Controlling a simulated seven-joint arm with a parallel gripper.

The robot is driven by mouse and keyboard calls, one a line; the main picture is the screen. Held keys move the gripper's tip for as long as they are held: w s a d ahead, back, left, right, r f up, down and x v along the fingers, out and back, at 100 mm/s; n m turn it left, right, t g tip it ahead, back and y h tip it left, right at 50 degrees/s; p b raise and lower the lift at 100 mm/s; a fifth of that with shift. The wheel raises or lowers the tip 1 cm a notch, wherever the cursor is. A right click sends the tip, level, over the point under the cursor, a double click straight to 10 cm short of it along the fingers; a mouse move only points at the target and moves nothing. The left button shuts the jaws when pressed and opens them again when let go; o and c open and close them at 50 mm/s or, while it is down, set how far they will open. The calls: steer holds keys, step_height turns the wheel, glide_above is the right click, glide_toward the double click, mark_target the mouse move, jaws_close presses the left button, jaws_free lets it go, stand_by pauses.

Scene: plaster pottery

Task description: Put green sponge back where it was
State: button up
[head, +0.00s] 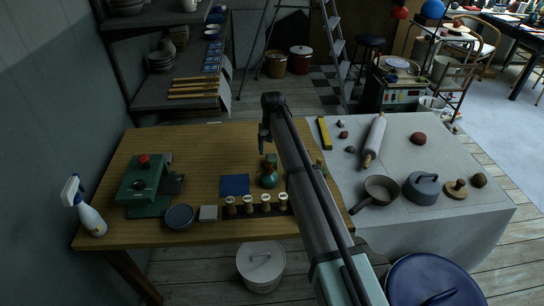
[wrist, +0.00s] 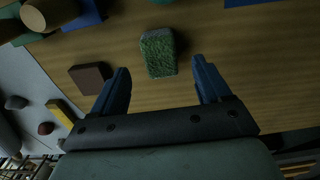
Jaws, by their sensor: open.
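The green sponge (wrist: 158,54) lies on the wooden table. It has a rough green top with a greyish edge at one end. In the head view my gripper (head: 264,138) hangs above the table's far part, near the sponge.
A blue square (head: 235,185) lies left of the bottle. Several wooden stamps (head: 248,204) stand along the front. A green press (head: 147,187) stands at left. A brown block (wrist: 90,77) and a yellow block (wrist: 64,111) lie beside the gripper. Bare wood surrounds the sponge.

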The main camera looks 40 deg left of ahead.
mark_target(272, 158)
step_height(272, 158, up, 7)
steer(key=shift+f, duration=0.15)
